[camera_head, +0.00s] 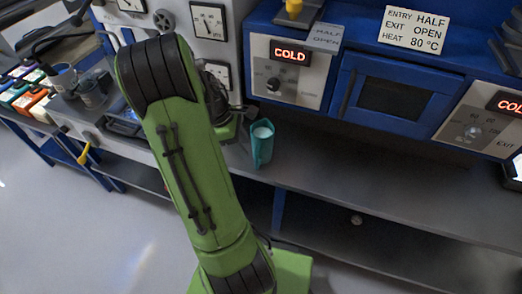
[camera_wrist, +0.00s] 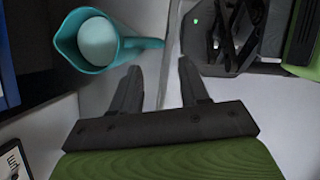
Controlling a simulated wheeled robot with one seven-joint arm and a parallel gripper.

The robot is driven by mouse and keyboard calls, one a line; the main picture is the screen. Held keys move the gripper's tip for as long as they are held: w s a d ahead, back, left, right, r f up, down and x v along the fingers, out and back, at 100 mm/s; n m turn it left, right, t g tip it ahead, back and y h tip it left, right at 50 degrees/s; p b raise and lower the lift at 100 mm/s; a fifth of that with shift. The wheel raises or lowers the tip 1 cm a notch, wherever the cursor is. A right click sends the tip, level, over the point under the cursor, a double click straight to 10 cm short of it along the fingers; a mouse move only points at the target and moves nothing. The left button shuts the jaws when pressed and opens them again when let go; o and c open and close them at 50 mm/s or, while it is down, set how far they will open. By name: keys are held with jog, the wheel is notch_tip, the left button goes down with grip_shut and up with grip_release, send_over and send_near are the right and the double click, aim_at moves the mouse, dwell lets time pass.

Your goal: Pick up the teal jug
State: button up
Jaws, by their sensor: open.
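The teal jug (camera_head: 262,150) stands upright on the grey counter in front of the blue machine, just right of my arm in the head view. It also shows at the upper left of the wrist view (camera_wrist: 70,45), with a whitish round area inside its rim and its handle pointing right. My gripper (camera_wrist: 159,66) is open, with nothing between its two dark fingers. The fingers are apart from the jug in the wrist picture, below the handle and a little right of it. In the head view my arm hides most of the gripper.
The grey counter (camera_head: 340,195) is clear to the right of the jug. Behind it is the blue machine (camera_head: 352,80) with a COLD display (camera_head: 290,52) and a knob. Gauges (camera_head: 208,22) and small pots (camera_head: 93,92) are on the left. A lower shelf runs underneath.

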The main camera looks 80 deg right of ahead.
aim_at(262, 147)
jog(key=b+x, duration=0.1)
jog(key=x, duration=0.7)
jog(key=shift+s+b, duration=0.1)
jog(key=shift+b, duration=0.3)
jog(key=shift+r, duration=0.1)
grip_shut()
